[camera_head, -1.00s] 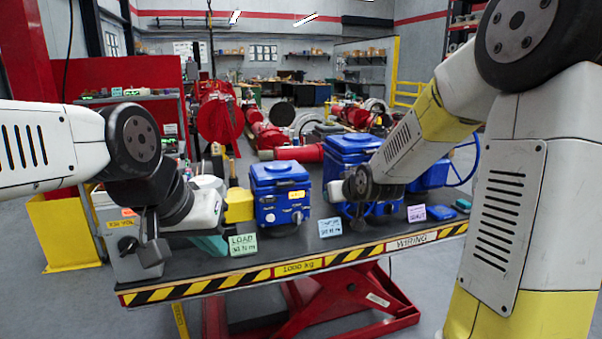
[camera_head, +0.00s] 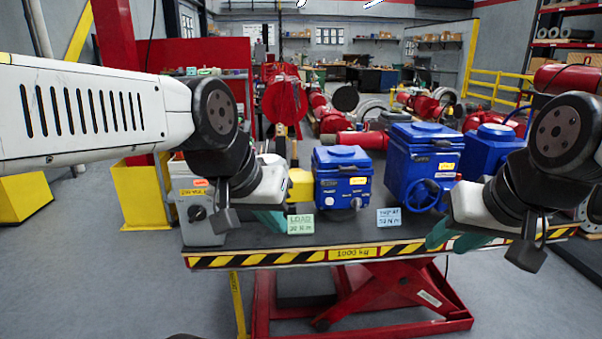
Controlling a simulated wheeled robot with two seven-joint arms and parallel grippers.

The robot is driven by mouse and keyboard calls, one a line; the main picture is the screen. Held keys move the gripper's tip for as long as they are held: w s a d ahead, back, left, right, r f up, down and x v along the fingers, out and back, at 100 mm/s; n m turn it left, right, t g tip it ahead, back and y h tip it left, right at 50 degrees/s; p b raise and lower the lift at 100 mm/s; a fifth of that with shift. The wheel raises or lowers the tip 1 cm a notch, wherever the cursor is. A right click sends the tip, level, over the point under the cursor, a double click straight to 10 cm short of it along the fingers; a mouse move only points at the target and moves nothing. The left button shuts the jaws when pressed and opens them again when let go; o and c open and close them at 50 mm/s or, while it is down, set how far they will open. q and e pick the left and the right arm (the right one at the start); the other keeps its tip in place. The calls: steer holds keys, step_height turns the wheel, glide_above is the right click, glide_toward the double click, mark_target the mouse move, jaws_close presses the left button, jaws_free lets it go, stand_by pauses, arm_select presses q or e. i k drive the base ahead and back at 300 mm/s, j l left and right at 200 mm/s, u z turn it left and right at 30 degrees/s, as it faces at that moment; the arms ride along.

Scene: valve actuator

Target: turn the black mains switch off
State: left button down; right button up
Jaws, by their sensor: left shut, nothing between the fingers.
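The black mains switch (camera_head: 197,212) is a round dark knob on the front of a grey box (camera_head: 204,236) at the left end of the table. The box bears a yellow and an orange label. The switch's exact setting is too small to read. My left gripper (camera_head: 272,221), with teal fingers, is to the right of the box, apart from the switch, and shut on nothing. Its dark wrist part hangs just right of the knob and covers some of the box. My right gripper (camera_head: 447,234) is at the table's right part, its teal fingers partly hidden by its own wrist.
Blue actuators (camera_head: 343,180) and (camera_head: 420,165) stand on the table behind label cards (camera_head: 300,224) and (camera_head: 389,217). A yellow block (camera_head: 301,186) is beside my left gripper. The striped table edge (camera_head: 330,254) runs along the front. Floor is free at front left.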

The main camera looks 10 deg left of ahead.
mark_target(197, 212)
steer(key=u, duration=1.25)
steer(key=j, duration=0.8)
steer(key=k+j+z, duration=0.15)
steer(key=j, duration=0.6)
